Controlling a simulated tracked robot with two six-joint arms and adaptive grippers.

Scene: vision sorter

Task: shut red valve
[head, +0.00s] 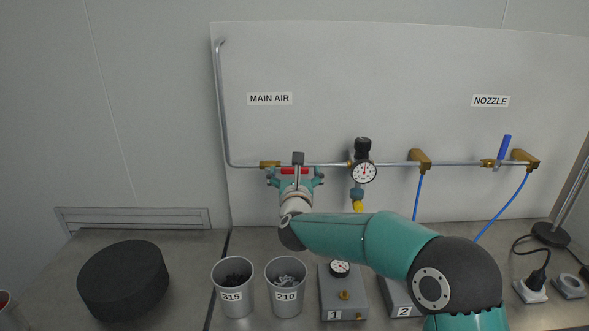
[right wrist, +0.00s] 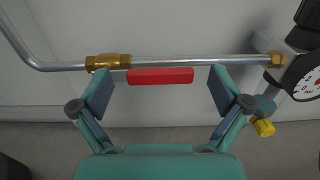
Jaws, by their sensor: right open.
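The red valve handle (head: 294,170) is on the pipe under the MAIN AIR label. In the right wrist view the red handle (right wrist: 160,76) lies level, parallel to the pipe and just below it, to the right of its brass body (right wrist: 108,61). My right gripper (head: 296,175) is at the handle in the head view. In the right wrist view, my right gripper (right wrist: 163,90) is open, with one finger at each end of the handle and small gaps between. It holds nothing. My left gripper is not in view.
A pressure gauge (head: 363,172) with a black knob is right of the red handle. A blue-handled valve (head: 505,148) is further right, under NOZZLE. Cups marked 315 (head: 233,296) and 210 (head: 286,296) and a grey box (head: 343,299) stand below; a black round block (head: 123,281) is left.

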